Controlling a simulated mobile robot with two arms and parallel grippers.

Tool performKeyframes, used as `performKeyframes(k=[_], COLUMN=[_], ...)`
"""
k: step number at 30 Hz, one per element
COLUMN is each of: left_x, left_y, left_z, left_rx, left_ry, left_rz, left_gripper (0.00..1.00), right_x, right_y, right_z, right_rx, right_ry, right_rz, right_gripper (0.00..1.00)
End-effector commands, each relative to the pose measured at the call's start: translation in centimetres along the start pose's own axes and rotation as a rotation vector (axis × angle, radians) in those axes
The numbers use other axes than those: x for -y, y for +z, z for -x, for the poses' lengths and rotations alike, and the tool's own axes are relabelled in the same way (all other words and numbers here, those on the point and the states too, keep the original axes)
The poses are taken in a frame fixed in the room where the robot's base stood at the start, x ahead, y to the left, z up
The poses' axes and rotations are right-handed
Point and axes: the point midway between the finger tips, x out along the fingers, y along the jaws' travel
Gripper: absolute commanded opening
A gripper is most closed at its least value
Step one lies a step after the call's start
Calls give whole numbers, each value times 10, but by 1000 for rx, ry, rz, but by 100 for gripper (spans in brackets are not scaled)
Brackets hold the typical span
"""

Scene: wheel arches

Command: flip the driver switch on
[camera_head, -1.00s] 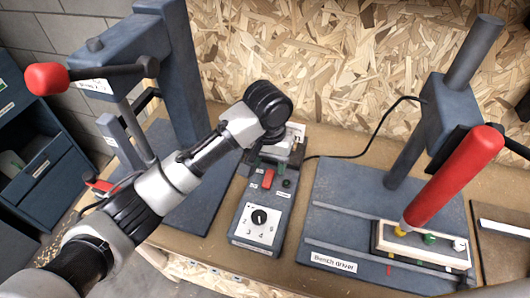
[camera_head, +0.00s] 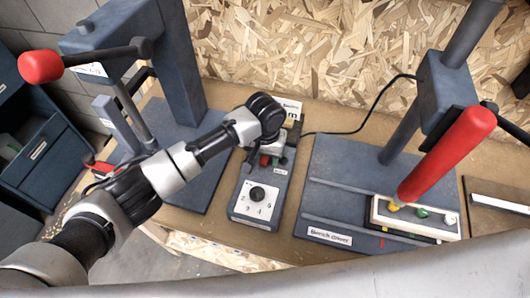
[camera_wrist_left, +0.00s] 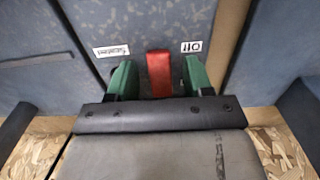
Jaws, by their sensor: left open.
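The red switch (camera_head: 265,160) is on the grey control box (camera_head: 245,212), above its white dial plate. My left gripper (camera_head: 272,159) is over the switch, partly hiding it. In the left wrist view the red switch (camera_wrist_left: 160,74) shows between the two green fingertips of my open left gripper (camera_wrist_left: 155,80), with a gap on each side. A small label, upside down and apparently reading "Off" (camera_wrist_left: 191,47), is right of the switch; another label (camera_wrist_left: 111,51) is at left. The switch's position is hard to tell. My right gripper is out of view.
The bench driver (camera_head: 310,215) with its red handle (camera_head: 445,155) stands to the right, with a white block (camera_head: 410,212) on its base. Another press (camera_head: 180,80) with a red-knobbed lever stands left. A black cable runs behind the box along the chipboard wall.

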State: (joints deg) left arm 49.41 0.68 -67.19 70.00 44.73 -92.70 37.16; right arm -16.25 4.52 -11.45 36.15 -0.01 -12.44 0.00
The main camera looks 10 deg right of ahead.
Motion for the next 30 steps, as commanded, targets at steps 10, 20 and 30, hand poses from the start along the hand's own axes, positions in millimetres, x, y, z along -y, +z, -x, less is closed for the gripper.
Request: performKeyframes(k=[10,20,30], left_x=[0,0,0], left_y=[0,-1,-3], left_z=[0,1,1], left_rx=[0,16,126], left_ry=[0,-1,0], left_rz=[0,2,1], left_gripper=[33,2,2], right_x=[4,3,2], right_y=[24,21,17], right_z=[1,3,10], right_rx=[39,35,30], right_ry=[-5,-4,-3], right_rz=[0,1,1], right_gripper=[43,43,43])
